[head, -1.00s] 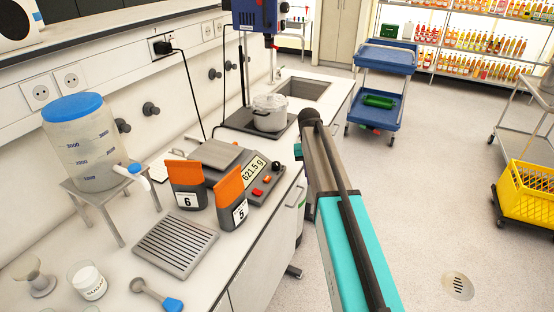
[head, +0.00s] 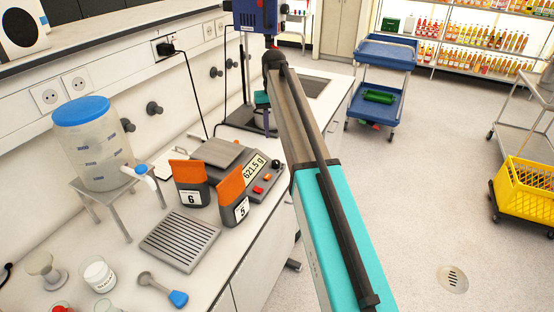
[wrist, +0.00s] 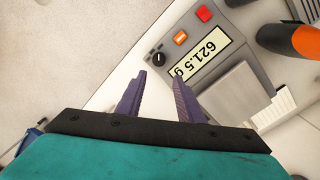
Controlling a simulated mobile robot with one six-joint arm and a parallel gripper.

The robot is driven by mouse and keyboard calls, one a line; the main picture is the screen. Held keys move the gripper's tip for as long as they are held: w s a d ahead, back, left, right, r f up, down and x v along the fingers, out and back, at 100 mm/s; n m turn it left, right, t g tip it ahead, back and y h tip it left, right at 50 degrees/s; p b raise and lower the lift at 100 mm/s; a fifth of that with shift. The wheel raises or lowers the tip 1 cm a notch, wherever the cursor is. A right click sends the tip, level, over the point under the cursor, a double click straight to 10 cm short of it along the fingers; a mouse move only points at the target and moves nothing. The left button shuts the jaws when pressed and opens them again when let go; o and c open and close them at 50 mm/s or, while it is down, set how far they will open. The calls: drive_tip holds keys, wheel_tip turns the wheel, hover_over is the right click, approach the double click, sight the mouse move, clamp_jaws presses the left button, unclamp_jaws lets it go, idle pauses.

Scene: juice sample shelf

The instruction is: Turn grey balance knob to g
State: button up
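The balance (head: 231,180) stands on the bench with a lit display (head: 255,166) reading 621.5 g. Its knob (wrist: 159,59) is dark, nearly black, with a small pale mark, at the panel corner beside the display; it also shows in the head view (head: 276,163). What the mark points at is too small to read. My gripper (wrist: 158,78) is open, its two purple fingers apart with nothing between them. In the wrist view the knob appears just beyond the fingertips, apart from them. In the head view my arm hides much of the gripper.
Orange-topped containers numbered 6 (head: 189,184) and 5 (head: 234,198) stand close to the balance. A slatted grey plate (head: 180,240) lies in front. Open floor is to the right.

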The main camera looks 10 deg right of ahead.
sight(276, 161)
drive_tip(key=shift+d+f, duration=0.1)
drive_tip(key=shift+d+f+p, duration=0.1)
drive_tip(key=shift+f+p, duration=2.35)
drive_tip(key=shift+f, duration=4.4)
drive_tip(key=c, duration=0.6)
drive_tip(key=shift+d, duration=0.3)
drive_tip(key=shift+c, duration=0.9)
drive_tip(key=shift+a, duration=0.25)
